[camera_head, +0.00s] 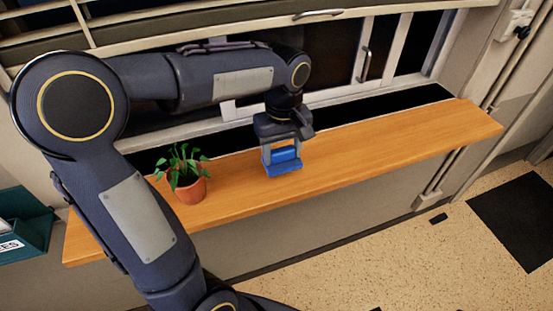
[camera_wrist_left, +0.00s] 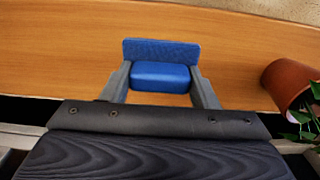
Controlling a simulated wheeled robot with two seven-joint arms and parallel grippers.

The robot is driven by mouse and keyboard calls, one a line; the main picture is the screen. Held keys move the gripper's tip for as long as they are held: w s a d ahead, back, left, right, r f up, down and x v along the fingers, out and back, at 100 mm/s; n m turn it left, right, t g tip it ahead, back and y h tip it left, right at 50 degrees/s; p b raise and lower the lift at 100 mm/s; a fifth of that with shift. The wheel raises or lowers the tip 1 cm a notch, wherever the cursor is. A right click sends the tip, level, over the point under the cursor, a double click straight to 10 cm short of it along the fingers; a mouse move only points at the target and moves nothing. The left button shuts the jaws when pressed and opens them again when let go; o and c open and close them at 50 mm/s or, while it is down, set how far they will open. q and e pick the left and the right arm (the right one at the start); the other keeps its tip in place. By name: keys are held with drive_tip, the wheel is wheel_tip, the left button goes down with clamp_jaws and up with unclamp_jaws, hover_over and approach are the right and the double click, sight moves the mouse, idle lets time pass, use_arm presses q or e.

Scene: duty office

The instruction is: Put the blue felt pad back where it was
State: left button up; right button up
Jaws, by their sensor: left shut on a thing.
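The blue felt pad (camera_head: 284,164) is between the fingers of my left gripper (camera_head: 282,154), over the wooden sill shelf. In the left wrist view the pad (camera_wrist_left: 161,50) shows a thick blue block between the two grey fingers and a wider flat blue part beyond the fingertips. My left gripper (camera_wrist_left: 160,80) is shut on the block part. I cannot tell whether the pad touches the shelf or is held just above it. My right gripper is not in view.
The wooden shelf (camera_head: 380,144) runs under the window and is clear to the right of the pad. A potted plant in a terracotta pot (camera_head: 190,191) stands to the left. A green tray (camera_head: 22,228) is at the far left.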

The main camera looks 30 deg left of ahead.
sight(277, 163)
use_arm(q)
drive_tip(key=shift+a+f, duration=0.45)
drive_tip(key=shift+f, duration=0.05)
drive_tip(key=shift+a+f, duration=0.15)
drive_tip(key=shift+f, duration=0.8)
drive_tip(key=shift+a+f, duration=0.15)
drive_tip(key=shift+f, duration=0.75)
drive_tip(key=shift+f, duration=0.2)
drive_tip(key=o, duration=0.9)
